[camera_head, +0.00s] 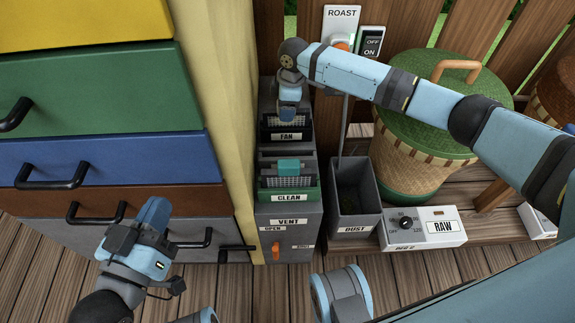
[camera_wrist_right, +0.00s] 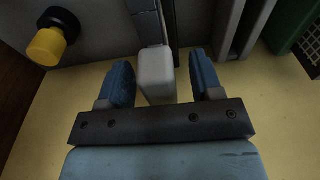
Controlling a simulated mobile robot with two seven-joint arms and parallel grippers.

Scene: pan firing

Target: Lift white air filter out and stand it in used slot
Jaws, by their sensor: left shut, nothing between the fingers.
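In the right wrist view a pale white block (camera_wrist_right: 155,72), which looks like the white filter's grip, stands between the two blue fingers of my right gripper (camera_wrist_right: 163,85). The fingers are apart, with a clear gap at the right finger; whether the left finger touches is unclear. In the head view my right gripper (camera_head: 290,98) points down over the slot marked FAN (camera_head: 290,136) and hides the white filter. The CLEAN slot (camera_head: 289,197) in front holds a filter with a teal grip (camera_head: 289,166). My left gripper (camera_head: 155,213) is shut and empty before the drawers. No used label is readable.
A VENT box (camera_head: 290,232) with an orange lever stands below the slots. Coloured drawers (camera_head: 110,100) with black handles stand at left.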

